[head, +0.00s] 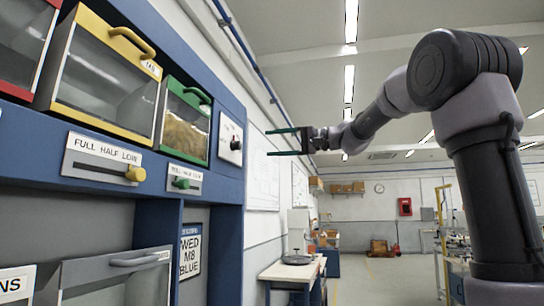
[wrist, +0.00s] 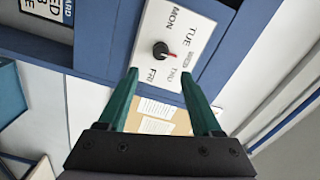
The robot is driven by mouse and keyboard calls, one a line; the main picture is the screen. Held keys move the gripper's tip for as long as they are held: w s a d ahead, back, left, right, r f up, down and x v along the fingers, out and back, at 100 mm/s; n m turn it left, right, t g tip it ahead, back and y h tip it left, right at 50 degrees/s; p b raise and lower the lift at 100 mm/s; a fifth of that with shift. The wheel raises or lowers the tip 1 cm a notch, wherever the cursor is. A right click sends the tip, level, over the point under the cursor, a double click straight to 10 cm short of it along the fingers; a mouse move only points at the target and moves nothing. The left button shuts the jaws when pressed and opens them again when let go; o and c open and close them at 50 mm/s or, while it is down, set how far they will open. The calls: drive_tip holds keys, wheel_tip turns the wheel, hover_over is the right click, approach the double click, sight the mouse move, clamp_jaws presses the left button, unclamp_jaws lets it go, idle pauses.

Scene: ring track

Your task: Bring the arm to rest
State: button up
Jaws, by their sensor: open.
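My gripper (head: 283,142) is at the end of my raised arm, which reaches in from the right in the head view. Its two green fingers are apart, with nothing between them, and they point left toward the blue cabinet. In the wrist view the gripper (wrist: 160,95) is also open and empty. A white dial plate (head: 230,140) on the cabinet's end is close to the fingers. In the wrist view this dial plate (wrist: 178,38) shows weekday letters and a dark knob with a red pointer. I cannot tell the exact gap to it.
The blue cabinet (head: 228,190) fills the left, with a yellow-framed bin (head: 105,75), a green-framed bin (head: 183,125) and slider plates below. A white table (head: 290,270) stands beyond it. Floor at the centre right (head: 375,280) looks clear. A red wall box (head: 405,207) hangs far back.

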drive_tip(key=s+d+f+m+h, duration=0.1)
drive_tip(key=s+d+f+h, duration=0.4)
drive_tip(key=s+f, duration=0.3)
drive_tip(key=s+d+f+m+h, duration=0.1)
drive_tip(key=s+d+f+h, duration=0.4)
drive_tip(key=f, duration=0.8)
drive_tip(key=s+d+f+m+h, duration=0.1)
drive_tip(key=s+d+f+h, duration=0.3)
drive_tip(key=s+d+f, duration=0.3)
drive_tip(key=s+f, duration=0.3)
drive_tip(key=f, duration=0.1)
drive_tip(key=shift+s+f+t+h, duration=0.3)
drive_tip(key=shift+t+h, duration=0.1)
